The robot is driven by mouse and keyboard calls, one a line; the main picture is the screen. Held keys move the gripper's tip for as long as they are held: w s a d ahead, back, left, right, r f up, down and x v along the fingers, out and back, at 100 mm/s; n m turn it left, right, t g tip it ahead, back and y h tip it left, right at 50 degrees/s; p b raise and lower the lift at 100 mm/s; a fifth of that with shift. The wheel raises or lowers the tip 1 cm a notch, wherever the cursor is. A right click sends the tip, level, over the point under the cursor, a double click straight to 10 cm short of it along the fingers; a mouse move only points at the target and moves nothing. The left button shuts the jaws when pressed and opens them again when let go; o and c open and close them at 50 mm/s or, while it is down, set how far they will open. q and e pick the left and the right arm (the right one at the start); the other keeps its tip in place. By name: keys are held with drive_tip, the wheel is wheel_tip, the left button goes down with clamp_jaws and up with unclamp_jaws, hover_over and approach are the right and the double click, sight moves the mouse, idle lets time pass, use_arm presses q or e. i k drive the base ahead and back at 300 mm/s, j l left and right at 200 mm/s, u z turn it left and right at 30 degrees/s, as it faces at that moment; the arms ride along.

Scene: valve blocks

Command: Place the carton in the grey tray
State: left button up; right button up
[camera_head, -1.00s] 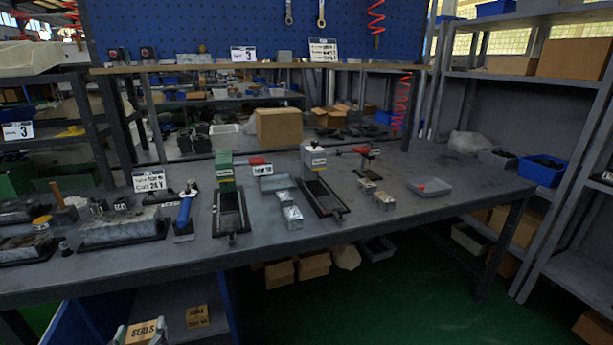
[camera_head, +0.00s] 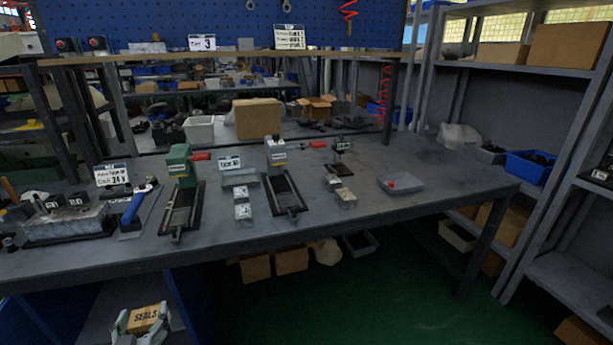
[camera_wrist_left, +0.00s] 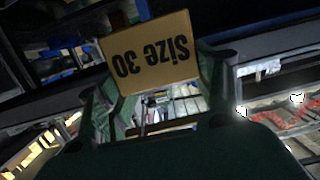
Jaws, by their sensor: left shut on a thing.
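In the left wrist view the carton (camera_wrist_left: 150,52) shows a "Size 30" face between the fingers. A shallow grey tray (camera_head: 412,184) with a small red thing in it lies on the right part of the bench, well away from the gripper. My right gripper is not in view.
The grey bench (camera_head: 330,225) has its front edge between my left gripper and the bench top. A green-headed vise (camera_head: 181,195), a grey-headed vise (camera_head: 284,185) and small metal blocks (camera_head: 243,203) stand left of the tray. The bench is clear around the tray.

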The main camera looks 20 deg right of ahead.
sight(405, 185)
drive_tip(key=l, duration=3.4)
